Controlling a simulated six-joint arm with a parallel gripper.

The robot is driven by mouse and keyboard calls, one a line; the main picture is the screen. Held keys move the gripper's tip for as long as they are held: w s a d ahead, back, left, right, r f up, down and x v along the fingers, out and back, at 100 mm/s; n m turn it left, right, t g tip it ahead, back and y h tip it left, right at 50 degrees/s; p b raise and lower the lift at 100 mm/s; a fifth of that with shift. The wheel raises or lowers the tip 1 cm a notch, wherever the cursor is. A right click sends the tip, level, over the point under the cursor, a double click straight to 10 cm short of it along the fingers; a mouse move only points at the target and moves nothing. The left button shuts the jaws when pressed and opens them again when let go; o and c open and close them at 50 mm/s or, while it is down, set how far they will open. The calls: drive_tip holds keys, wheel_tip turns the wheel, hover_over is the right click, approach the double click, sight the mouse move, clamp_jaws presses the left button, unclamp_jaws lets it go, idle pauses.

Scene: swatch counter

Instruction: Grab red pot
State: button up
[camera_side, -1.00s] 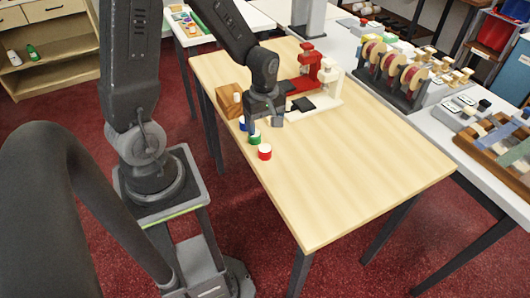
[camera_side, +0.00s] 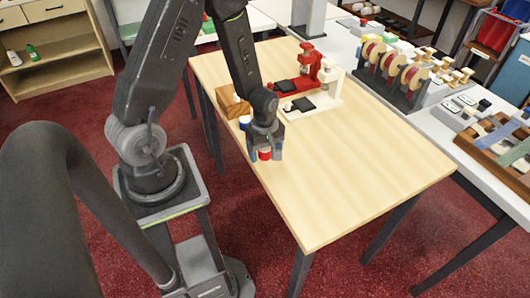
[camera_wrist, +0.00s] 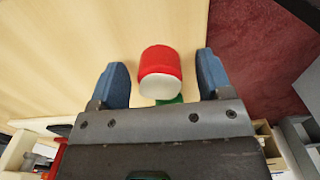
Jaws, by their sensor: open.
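The red pot (camera_wrist: 160,62) with a white top stands on the pale wooden table. In the wrist view it sits between the two blue fingers of my gripper (camera_wrist: 162,78), with a gap on each side. My gripper (camera_side: 265,157) is open around the red pot (camera_side: 265,154) in the side view, and its fingers partly hide the pot. A green pot (camera_wrist: 170,100) shows just behind the red one in the wrist view, mostly hidden by the red pot and my gripper.
A blue pot (camera_side: 244,122) and a wooden block (camera_side: 233,104) stand behind my gripper. A red press (camera_side: 305,75) and a white press (camera_side: 325,93) stand at the table's back. The table (camera_side: 350,175) is bare to the right. Its edge is close on the left.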

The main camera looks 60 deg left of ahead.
drive_tip(key=shift+c, duration=0.4)
drive_tip(key=c, duration=0.9)
drive_tip(key=shift+r, duration=0.15)
drive_tip(key=shift+c, duration=0.2)
